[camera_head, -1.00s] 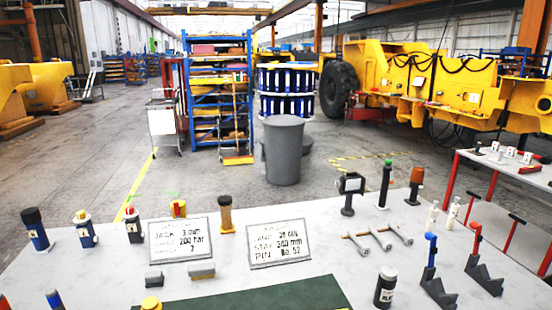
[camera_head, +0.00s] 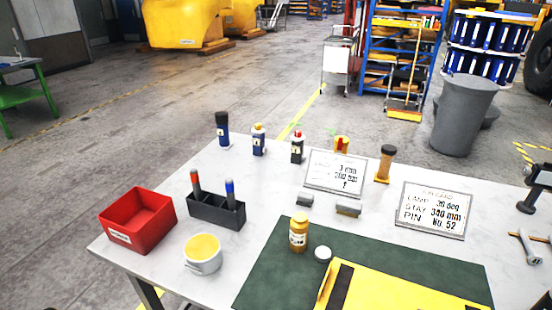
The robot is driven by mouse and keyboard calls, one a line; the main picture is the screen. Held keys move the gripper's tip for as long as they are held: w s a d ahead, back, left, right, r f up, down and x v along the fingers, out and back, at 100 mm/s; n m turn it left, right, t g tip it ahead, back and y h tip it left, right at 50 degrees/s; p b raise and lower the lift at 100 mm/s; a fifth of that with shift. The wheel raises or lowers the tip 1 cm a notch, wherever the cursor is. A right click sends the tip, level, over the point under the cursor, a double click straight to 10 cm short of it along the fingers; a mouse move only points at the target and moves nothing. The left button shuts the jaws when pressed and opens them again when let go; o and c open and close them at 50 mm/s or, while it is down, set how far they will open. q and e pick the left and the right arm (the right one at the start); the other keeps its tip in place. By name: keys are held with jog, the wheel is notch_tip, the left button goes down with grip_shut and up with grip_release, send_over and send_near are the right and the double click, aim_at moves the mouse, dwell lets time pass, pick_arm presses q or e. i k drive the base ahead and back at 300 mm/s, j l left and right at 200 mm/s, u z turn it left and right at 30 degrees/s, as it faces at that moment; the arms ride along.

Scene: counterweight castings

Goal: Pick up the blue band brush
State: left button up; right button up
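A dark holder (camera_head: 215,212) stands on the left part of the white table. Two upright handles rise from it. One has a blue end (camera_head: 230,188) and stands in the right part; the other has a red end (camera_head: 195,180) and stands to its left. The blue one may be the blue band brush, but its lower part is hidden in the holder and I cannot make out a band or bristles. Neither of my grippers is in view.
A red bin (camera_head: 138,220) and a white cup with yellow contents (camera_head: 203,262) stand by the holder. An amber bottle (camera_head: 299,232) stands on a green mat (camera_head: 390,258) beside a yellow, black-striped piece (camera_head: 390,292). Several bottles and two sign cards (camera_head: 335,172) are behind.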

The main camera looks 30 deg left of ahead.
aim_at(229, 186)
jog(key=u, duration=1.35)
